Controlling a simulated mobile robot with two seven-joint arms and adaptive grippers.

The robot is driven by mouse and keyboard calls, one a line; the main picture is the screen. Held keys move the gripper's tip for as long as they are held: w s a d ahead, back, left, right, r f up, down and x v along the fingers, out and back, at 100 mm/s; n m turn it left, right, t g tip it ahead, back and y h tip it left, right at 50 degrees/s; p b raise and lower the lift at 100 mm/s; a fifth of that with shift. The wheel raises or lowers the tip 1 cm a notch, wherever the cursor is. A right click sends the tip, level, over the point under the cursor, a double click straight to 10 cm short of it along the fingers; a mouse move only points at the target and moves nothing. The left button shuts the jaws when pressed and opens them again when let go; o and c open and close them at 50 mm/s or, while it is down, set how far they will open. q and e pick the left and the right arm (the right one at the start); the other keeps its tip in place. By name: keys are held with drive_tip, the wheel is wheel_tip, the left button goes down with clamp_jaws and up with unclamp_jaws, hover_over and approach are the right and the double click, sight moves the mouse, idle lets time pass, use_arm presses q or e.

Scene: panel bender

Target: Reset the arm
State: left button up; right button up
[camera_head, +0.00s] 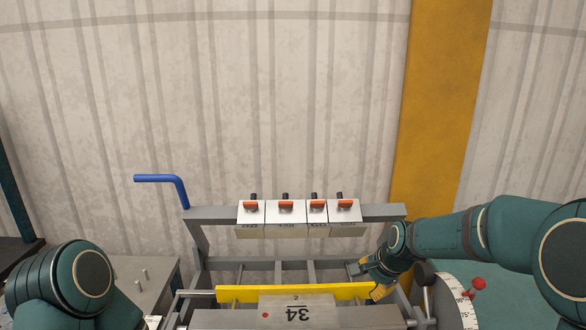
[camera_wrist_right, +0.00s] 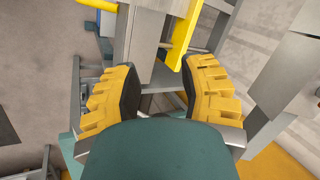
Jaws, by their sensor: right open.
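My right arm (camera_head: 440,236) reaches in from the right in the head view. My right gripper (camera_head: 378,280) is at the right end of the panel bender's yellow bar (camera_head: 240,292). In the right wrist view the two yellow fingers of this gripper (camera_wrist_right: 160,88) are spread apart with nothing between them; grey machine frame and part of the yellow bar (camera_wrist_right: 180,35) lie beyond. I cannot tell if a finger touches the machine. My left arm (camera_head: 65,285) shows at the lower left; its gripper is out of view.
A grey frame carries several white blocks with red clamps (camera_head: 286,207) above the bar. A blue handle (camera_head: 165,180) sticks out at left. A dial with a red knob (camera_head: 478,283) is right of my gripper. A grey table (camera_head: 150,272) stands at left, a wall (camera_head: 200,90) behind.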

drive_tip(key=s+a+f+n+g+b, duration=0.1)
drive_tip(key=s+f+n, duration=0.1)
drive_tip(key=s+f, duration=0.35)
drive_tip(key=s+a+f+n+b, duration=0.1)
drive_tip(key=s+a+f+n, duration=0.15)
drive_tip(key=f, duration=0.65)
drive_tip(key=s+a+f+n+g, duration=0.1)
drive_tip(key=s+f, duration=0.3)
drive_tip(key=f, duration=0.3)
use_arm(q)
drive_tip(key=f, duration=0.1)
drive_tip(key=s+f+b, duration=0.1)
drive_tip(key=f, duration=0.1)
drive_tip(key=f+b, duration=0.1)
drive_tip(key=shift+s+d+f, duration=0.15)
drive_tip(key=shift+d+f, duration=0.1)
use_arm(e)
drive_tip(key=s+a+f+n+y, duration=0.1)
drive_tip(key=s+a+f+n, duration=0.1)
drive_tip(key=s+f, duration=0.2)
drive_tip(key=s+a+f+n, duration=0.1)
drive_tip(key=s+f+n, duration=0.2)
drive_tip(key=s, duration=0.8)
wheel_tip(320, 180, down, 2)
drive_tip(key=shift+a+f+g+y, duration=0.1)
drive_tip(key=shift+a+g+y, duration=0.25)
drive_tip(key=shift+g+y, duration=0.05)
